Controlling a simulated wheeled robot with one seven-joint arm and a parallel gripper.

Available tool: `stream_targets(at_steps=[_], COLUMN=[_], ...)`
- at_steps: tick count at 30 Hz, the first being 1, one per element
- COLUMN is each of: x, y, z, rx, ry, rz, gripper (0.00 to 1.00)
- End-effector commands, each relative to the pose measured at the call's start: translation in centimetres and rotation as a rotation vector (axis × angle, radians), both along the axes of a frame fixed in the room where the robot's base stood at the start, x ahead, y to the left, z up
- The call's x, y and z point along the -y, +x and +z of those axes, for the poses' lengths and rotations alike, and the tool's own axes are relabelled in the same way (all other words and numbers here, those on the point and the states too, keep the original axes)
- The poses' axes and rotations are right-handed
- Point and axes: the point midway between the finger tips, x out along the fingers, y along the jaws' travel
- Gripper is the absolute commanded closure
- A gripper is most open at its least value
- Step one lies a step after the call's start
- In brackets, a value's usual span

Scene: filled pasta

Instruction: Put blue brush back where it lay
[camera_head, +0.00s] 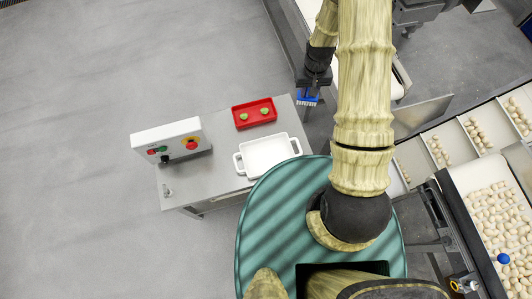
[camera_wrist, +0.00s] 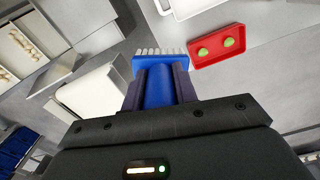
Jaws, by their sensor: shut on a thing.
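The blue brush (camera_wrist: 159,82) is in my gripper (camera_wrist: 160,90) in the wrist view, its blue body between the two dark fingers and its pale bristles pointing away from me. In the head view the brush (camera_head: 307,97) shows as a small blue shape under my gripper (camera_head: 308,92), at the right edge of the small grey table (camera_head: 225,122). My gripper is shut on the brush. I cannot tell its height over the table edge. Where the brush lay is not marked in these views.
A red tray (camera_head: 240,122) with two green pieces, a white dish (camera_head: 266,155) and a control box (camera_head: 170,141) with buttons stand on the table. A conveyor (camera_head: 402,86) lies behind my arm. Trays of pale pasta (camera_head: 497,215) are at the right. Open floor is left.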

Motion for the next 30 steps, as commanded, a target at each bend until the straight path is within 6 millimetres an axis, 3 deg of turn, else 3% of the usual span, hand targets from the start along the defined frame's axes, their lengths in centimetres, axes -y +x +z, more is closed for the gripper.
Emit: stream_targets(at_steps=[1,30], x=[-0.1,-1.5], y=[0.1,0.5], z=[-2.1,-17.0], rx=[0.002,0.002], ry=[0.001,-0.001], rz=[0.016,0.355], gripper=[1.0,1.0])
